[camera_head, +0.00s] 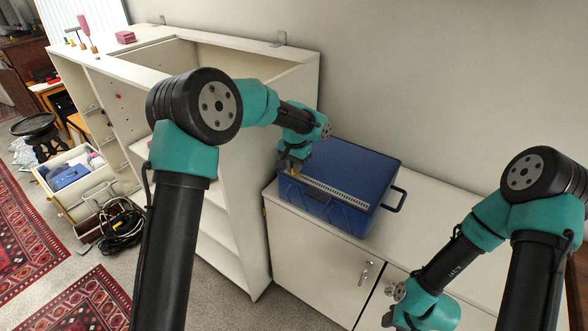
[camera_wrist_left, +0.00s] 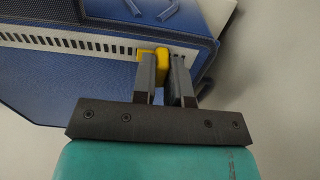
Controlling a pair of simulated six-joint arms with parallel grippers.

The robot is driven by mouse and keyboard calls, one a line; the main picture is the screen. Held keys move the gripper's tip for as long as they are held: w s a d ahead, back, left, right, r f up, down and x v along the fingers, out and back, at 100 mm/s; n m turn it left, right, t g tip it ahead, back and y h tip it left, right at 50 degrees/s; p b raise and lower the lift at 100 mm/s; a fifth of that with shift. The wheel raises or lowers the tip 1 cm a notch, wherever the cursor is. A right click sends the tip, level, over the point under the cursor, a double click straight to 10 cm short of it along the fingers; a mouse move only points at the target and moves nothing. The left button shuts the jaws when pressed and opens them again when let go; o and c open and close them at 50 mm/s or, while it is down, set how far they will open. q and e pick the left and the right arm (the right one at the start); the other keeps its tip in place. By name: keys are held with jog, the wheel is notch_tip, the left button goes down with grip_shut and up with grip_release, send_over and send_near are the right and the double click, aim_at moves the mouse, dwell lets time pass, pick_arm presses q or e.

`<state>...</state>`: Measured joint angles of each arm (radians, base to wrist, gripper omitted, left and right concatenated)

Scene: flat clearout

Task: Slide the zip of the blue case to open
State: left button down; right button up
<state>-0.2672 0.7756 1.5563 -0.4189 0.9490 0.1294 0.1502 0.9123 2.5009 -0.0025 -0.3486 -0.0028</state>
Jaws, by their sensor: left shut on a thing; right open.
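The blue case (camera_head: 345,172) lies on the white cabinet top, its black handle (camera_head: 396,199) to the right. A pale zip track (camera_head: 338,193) with dark teeth runs along its near edge. My left gripper (camera_head: 294,171) is at the left end of this track. In the left wrist view the left gripper (camera_wrist_left: 164,78) is shut on the yellow zip slider (camera_wrist_left: 151,54), near the right end of the track (camera_wrist_left: 70,42) there. My right gripper (camera_head: 390,305) is at the lower right, away from the case, with its fingers partly out of clear sight.
A tall white shelf unit (camera_head: 235,220) stands just left of the case. The wall (camera_head: 440,80) is behind it. The cabinet top (camera_head: 435,225) is clear right of the case. Cabinet doors with a metal handle (camera_head: 365,271) are below. An open drawer (camera_head: 75,205) stands at far left.

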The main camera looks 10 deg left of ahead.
aim_at(314, 183)
pick_arm(q)
jog(key=shift+s+d, duration=0.3)
jog(key=shift+d, duration=0.4)
jog(key=shift+s+d, duration=0.25)
jog(key=shift+d, duration=0.4)
jog(key=shift+s+d, duration=0.1)
jog(key=shift+d, duration=0.15)
jog(key=shift+s+d, duration=0.35)
jog(key=shift+d, duration=0.5)
jog(key=shift+s+d, duration=0.35)
jog(key=shift+d, duration=0.45)
jog(key=shift+s+d, duration=0.1)
jog(key=shift+d, duration=0.1)
